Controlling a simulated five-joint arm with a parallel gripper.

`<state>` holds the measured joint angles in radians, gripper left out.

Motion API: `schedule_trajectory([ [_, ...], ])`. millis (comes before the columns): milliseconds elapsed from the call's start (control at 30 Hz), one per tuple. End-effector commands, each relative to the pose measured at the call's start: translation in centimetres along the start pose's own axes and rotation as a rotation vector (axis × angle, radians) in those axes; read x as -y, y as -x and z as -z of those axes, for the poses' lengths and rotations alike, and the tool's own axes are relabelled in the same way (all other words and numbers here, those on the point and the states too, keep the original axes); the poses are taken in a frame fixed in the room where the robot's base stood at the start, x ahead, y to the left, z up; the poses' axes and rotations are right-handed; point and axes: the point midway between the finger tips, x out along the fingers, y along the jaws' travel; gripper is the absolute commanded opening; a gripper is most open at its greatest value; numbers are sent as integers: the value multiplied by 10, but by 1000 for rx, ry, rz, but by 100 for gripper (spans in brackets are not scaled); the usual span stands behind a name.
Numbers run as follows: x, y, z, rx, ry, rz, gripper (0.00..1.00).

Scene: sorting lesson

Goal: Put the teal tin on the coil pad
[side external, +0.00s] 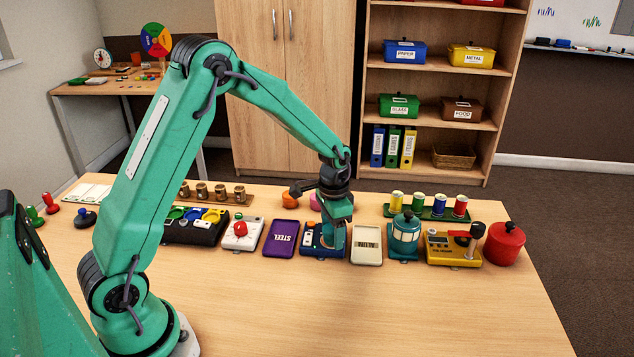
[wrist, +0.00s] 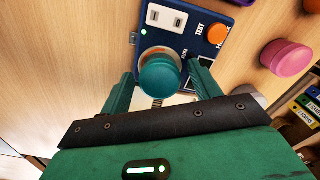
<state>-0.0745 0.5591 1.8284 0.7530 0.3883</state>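The teal tin (wrist: 160,79) is in the wrist view, seen from above as a round teal top at the blue test unit (wrist: 203,38). A reddish-orange ring of the coil pad (wrist: 156,53) shows past the tin's upper edge; the rest of the pad is hidden. My gripper (wrist: 163,69) has one finger on each side of the tin, with narrow gaps visible, so it looks open. In the side view my gripper (side external: 333,243) is low over the blue unit (side external: 312,243), and I cannot make the tin out from its teal fingers.
A purple STEEL tray (side external: 281,239) stands left of the unit and a cream tray (side external: 367,245) right. Further right are a teal lantern-like pot (side external: 405,232), a yellow device (side external: 450,248) and a red pot (side external: 504,243). The table front is clear.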

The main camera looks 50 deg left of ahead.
Motion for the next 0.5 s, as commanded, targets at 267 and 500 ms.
schedule_trajectory([
  [267, 0, 3, 0, -1, 0, 0, 63],
  [500, 0, 22, 0, -2, 0, 1, 63],
])
